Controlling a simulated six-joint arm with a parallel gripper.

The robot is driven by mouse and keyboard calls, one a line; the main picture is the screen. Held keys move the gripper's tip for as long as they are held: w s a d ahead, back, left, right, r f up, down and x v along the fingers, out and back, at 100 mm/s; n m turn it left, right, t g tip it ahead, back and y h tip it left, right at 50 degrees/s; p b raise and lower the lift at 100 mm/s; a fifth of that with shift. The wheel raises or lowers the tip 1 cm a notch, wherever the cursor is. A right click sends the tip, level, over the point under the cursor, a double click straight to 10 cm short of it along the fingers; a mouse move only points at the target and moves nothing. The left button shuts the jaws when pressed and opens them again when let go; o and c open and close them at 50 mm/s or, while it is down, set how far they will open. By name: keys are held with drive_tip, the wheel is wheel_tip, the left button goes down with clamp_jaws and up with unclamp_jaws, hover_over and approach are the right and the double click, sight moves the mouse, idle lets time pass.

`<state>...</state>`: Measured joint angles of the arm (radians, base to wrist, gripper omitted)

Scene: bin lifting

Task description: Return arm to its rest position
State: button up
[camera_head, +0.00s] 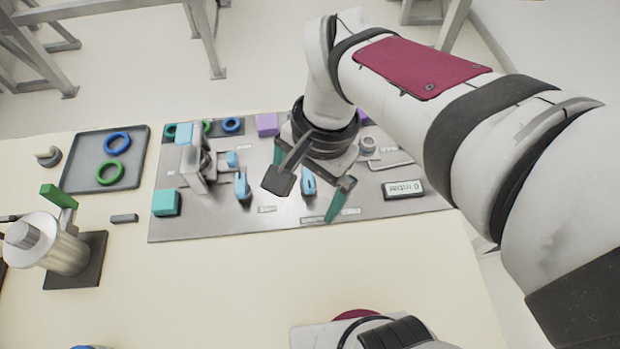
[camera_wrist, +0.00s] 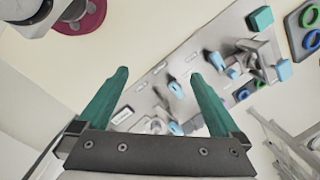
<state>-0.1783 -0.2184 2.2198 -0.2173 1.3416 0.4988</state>
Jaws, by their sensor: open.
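My gripper (camera_head: 303,190) hangs over the right half of a grey metal board (camera_head: 200,225) in the head view. Its two green fingers are spread apart with nothing between them. In the wrist view, my gripper (camera_wrist: 158,74) shows both fingers wide open, with the board (camera_wrist: 150,95) beyond them. My arm reaches in from the right of the head view and hides part of the board's back edge. I cannot tell the exact height of the fingers above the board.
The board carries light blue parts (camera_head: 242,187), a teal block (camera_head: 166,203), a purple block (camera_head: 266,124) and a pressure display (camera_head: 403,189). To the left are a grey tray (camera_head: 75,180) with rings and a metal cylinder (camera_head: 62,252). The front tabletop (camera_head: 220,290) is largely clear.

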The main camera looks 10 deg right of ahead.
drive_tip(key=s+d+f+n, duration=0.3)
drive_tip(key=s+d, duration=0.1)
drive_tip(key=s, duration=0.5)
drive_tip(key=shift+s, duration=0.3)
idle(0.3)
